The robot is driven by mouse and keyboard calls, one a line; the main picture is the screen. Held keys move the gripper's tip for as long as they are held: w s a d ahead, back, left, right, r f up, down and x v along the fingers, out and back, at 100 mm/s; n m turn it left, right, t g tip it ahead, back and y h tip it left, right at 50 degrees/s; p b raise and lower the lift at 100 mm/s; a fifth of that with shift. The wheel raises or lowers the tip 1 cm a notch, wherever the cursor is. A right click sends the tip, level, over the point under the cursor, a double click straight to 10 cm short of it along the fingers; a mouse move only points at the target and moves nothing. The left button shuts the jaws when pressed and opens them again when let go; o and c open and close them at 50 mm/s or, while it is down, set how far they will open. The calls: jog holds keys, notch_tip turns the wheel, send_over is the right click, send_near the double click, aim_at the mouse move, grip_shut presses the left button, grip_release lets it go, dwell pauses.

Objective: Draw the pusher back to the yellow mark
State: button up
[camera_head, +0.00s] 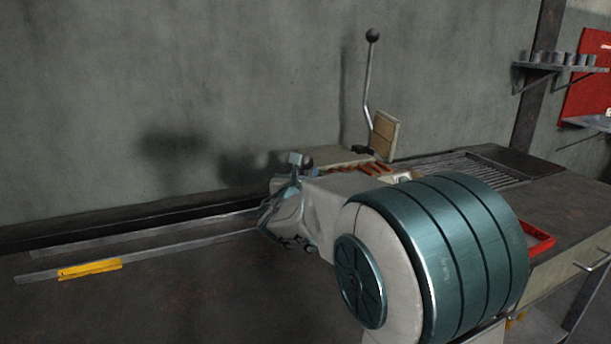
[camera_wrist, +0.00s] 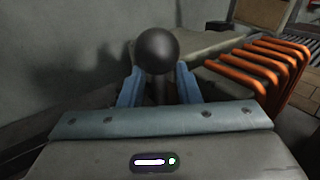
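The yellow mark (camera_head: 90,269) lies on the near pale rail at the left of the bench, well left of my gripper. A dark round knob (camera_wrist: 157,50) on a short stem, seemingly the pusher's handle, stands upright in front of my gripper (camera_wrist: 159,80). The knob also shows in the head view (camera_head: 308,163). My fingers are spread, one on each side of the knob and stem, with gaps beside the stem. I cannot tell whether the fingertips touch the knob. My arm hides most of the pusher's body in the head view.
Two rails (camera_head: 150,250) run left along the bench, with clear room around them. Several orange bars (camera_wrist: 262,62) lie to the right of the knob. A tall lever (camera_head: 368,85) stands behind. A red tray (camera_head: 536,238) lies at the right. The wall closes the back.

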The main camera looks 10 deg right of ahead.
jog(key=shift+w, duration=0.15)
grip_shut()
jog(key=shift+a, duration=0.1)
